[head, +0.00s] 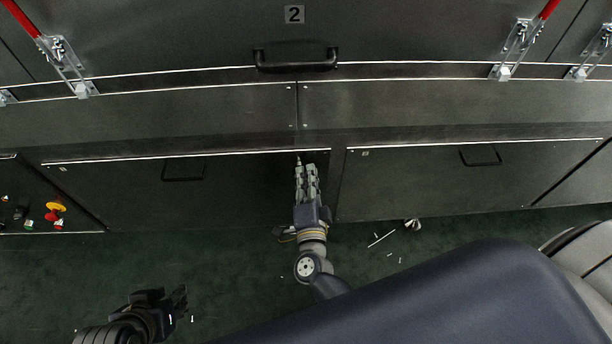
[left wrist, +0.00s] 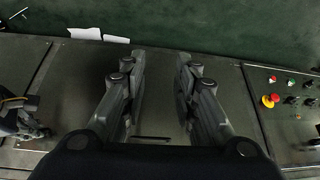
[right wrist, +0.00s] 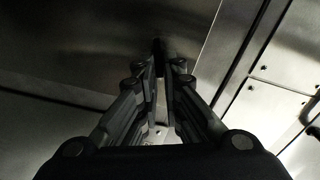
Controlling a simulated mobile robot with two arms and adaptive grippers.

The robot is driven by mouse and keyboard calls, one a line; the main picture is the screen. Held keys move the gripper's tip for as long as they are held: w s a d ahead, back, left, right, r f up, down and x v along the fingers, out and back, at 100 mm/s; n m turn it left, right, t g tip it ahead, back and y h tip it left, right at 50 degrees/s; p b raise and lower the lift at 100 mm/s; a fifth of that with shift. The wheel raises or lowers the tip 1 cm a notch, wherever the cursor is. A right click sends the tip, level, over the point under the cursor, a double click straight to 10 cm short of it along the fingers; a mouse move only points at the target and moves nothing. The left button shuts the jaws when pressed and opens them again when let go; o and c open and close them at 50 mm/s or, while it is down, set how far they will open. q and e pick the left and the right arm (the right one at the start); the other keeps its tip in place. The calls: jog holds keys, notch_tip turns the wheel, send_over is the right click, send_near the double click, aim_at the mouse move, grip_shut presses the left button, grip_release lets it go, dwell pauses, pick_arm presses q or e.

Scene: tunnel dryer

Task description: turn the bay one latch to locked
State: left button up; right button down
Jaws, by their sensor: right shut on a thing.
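My right gripper (head: 306,166) is at the upper right corner of the lower left panel (head: 240,190), just left of the seam between the two lower panels. In the right wrist view its fingers (right wrist: 160,75) are closed around a small dark upright piece (right wrist: 158,47), which looks like the latch. The fingers hide most of it, and I cannot tell its turn position. My left gripper (head: 178,302) is low at the left, away from the panels. In the left wrist view its fingers (left wrist: 162,62) are apart with nothing between them.
A control box (head: 40,205) with a red and yellow button stands at the left. A large door marked 2 (head: 294,14) with a black handle (head: 297,58) is above. Silver clamps (head: 516,48) with red levers flank it. White scraps (head: 381,239) lie on the green floor.

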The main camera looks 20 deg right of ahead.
jog(key=m, duration=0.2)
jog(key=shift+d+f+m+b, duration=0.1)
jog(key=shift+f+m+b, duration=0.2)
jog(key=shift+m+b, duration=0.1)
pick_arm(q)
jog(key=w+d+r+t+h, duration=0.1)
jog(key=w+d+r+t, duration=0.1)
jog(key=w, duration=0.4)
jog(key=shift+r+t, duration=0.4)
jog(key=shift+t, duration=0.2)
pick_arm(e)
jog(key=shift+f+m, duration=0.1)
jog(key=shift+m, duration=0.5)
pick_arm(q)
jog(key=shift+s, duration=0.1)
pick_arm(e)
jog(key=c, duration=1.7)
grip_release()
jog(key=shift+s, duration=0.1)
jog(key=v, duration=1.2)
